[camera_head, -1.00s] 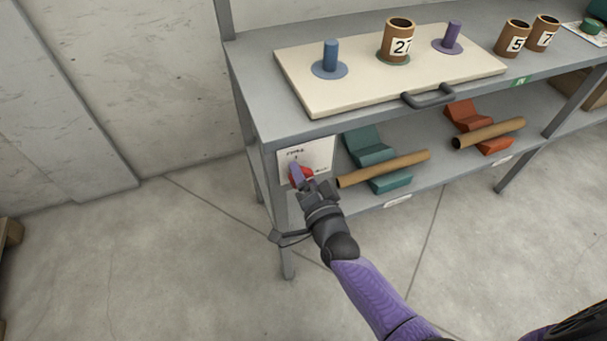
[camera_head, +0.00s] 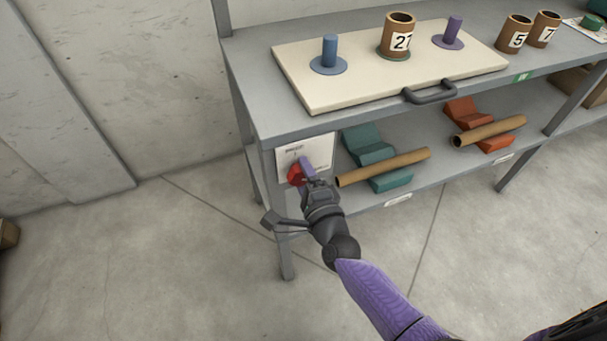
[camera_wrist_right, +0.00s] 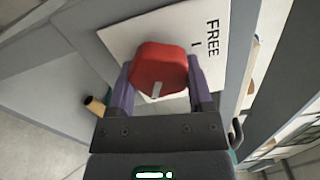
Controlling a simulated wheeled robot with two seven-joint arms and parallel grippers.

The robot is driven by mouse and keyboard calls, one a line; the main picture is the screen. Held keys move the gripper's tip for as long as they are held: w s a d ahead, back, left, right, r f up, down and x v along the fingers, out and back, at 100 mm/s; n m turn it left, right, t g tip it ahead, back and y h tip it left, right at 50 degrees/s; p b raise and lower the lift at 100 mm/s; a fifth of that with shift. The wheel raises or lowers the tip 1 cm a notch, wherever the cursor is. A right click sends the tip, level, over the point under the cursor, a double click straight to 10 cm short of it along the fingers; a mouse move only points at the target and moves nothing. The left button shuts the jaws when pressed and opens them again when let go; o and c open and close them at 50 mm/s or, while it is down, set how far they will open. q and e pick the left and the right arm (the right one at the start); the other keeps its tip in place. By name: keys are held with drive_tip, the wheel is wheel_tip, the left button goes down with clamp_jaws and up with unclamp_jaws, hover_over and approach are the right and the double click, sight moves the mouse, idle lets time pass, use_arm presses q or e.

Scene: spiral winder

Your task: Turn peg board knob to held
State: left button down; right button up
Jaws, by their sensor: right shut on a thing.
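The red knob (camera_head: 295,175) sits on a white label plate (camera_head: 318,150) on the front of the shelf's end post, below the peg board (camera_head: 300,88). My right gripper (camera_head: 303,170) is shut on the knob. In the right wrist view the purple fingers (camera_wrist_right: 160,85) lie on both sides of the red knob (camera_wrist_right: 158,62). A pale pointer mark shows on the knob's face. The word FREE and a short tick are readable on the plate (camera_wrist_right: 195,25) in that view; other print is hidden or too small to read. My left gripper is not in view.
Cardboard tubes rest on teal and orange cradles on the lower shelf.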

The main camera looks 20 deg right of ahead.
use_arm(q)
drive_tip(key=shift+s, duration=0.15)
use_arm(e)
drive_tip(key=shift+f+m, duration=0.1)
drive_tip(key=shift+m, duration=0.2)
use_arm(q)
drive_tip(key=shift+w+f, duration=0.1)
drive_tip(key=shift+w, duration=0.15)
use_arm(e)
drive_tip(key=o, duration=1.3)
drive_tip(key=shift+c, duration=0.2)
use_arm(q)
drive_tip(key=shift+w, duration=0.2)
use_arm(e)
drive_tip(key=shift+s, duration=0.15)
use_arm(q)
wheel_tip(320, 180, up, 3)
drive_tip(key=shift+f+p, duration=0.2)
drive_tip(key=shift+p, duration=1.05)
use_arm(e)
drive_tip(key=s, duration=0.9)
drive_tip(key=shift+s+d, duration=0.15)
drive_tip(key=shift+s, duration=0.2)
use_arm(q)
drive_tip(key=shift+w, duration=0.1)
